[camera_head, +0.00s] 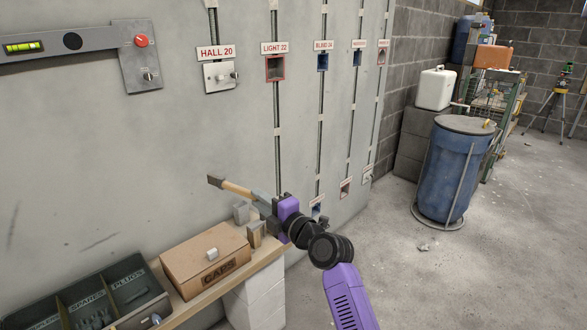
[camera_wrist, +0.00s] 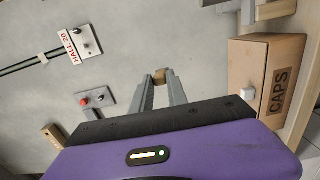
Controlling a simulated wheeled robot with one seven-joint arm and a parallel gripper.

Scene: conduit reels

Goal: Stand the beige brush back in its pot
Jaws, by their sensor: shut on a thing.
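My gripper (camera_head: 262,200) is shut on the beige brush (camera_head: 237,189), in front of the grey wall and above the bench. The brush sticks out to the left, nearly level, with its brown-grey end (camera_head: 215,181) away from the gripper. In the wrist view, my gripper (camera_wrist: 161,82) has a small brown part of the brush (camera_wrist: 160,76) between its fingertips; the rest is hidden. A small grey pot-like holder (camera_head: 240,212) stands on the bench below the brush, apart from it. I cannot see inside it.
A brown CAPS box (camera_head: 205,259) and a dark divided tray (camera_head: 88,295) stand on the wooden bench (camera_head: 225,285). A small brown-grey object (camera_head: 256,234) is close under my gripper. Switch plates, including HALL 20 (camera_head: 220,76), are on the wall. A blue drum (camera_head: 450,170) stands right.

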